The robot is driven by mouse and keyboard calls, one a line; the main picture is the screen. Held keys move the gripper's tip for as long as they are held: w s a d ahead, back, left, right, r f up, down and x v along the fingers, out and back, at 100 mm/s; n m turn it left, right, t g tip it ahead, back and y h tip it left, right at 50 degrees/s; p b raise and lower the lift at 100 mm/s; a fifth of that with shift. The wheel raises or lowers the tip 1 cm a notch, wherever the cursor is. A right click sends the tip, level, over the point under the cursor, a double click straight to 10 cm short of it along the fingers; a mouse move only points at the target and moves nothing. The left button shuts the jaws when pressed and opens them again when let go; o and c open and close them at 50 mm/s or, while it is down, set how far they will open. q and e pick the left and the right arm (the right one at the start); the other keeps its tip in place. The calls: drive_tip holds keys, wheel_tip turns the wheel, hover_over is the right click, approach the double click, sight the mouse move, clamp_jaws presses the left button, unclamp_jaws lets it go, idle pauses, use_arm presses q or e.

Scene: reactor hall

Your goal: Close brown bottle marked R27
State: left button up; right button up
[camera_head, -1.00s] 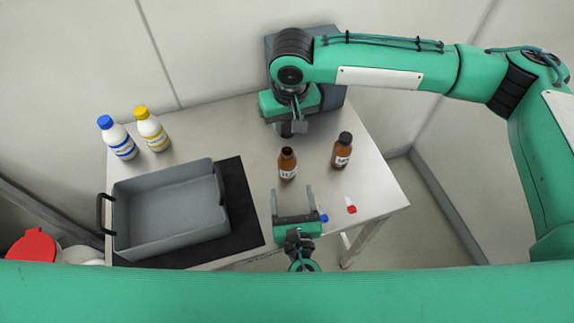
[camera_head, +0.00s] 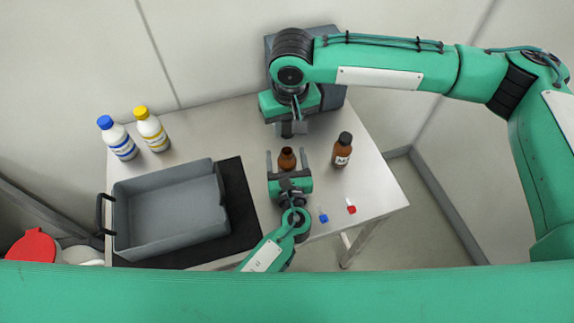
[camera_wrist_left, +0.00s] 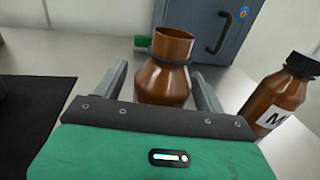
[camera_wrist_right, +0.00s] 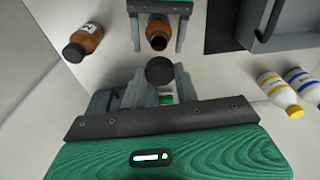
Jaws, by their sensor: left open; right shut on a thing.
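The open brown bottle (camera_head: 287,160) stands upright on the table without a cap; its marking is hidden now. My left gripper (camera_head: 288,156) is open, with its fingers on either side of this bottle. The left wrist view shows the bottle (camera_wrist_left: 163,80) between the fingers, with its bare mouth. My right gripper (camera_head: 291,130) is above and behind the bottle, pointing down. It is shut on a black cap (camera_wrist_right: 159,70), seen in the right wrist view with the open bottle (camera_wrist_right: 158,35) beyond it.
A capped brown bottle (camera_head: 342,150) with an M on its label stands close on the right. A grey tray (camera_head: 118,215) on a black mat (camera_head: 243,215) is at left. White bottles (camera_head: 118,140) (camera_head: 152,130) stand behind it. Small blue-capped (camera_head: 323,217) and red-capped (camera_head: 351,208) items lie at front right.

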use_arm(q)
drive_tip(key=c, duration=1.5)
drive_tip(key=shift+o, duration=0.2)
use_arm(e)
hover_over(287, 151)
drive_tip(key=shift+s+f, duration=0.15)
drive_tip(key=shift+f, duration=2.35)
drive_tip(key=shift+f, duration=0.9)
drive_tip(key=shift+f, duration=0.5)
use_arm(q)
clamp_jaws()
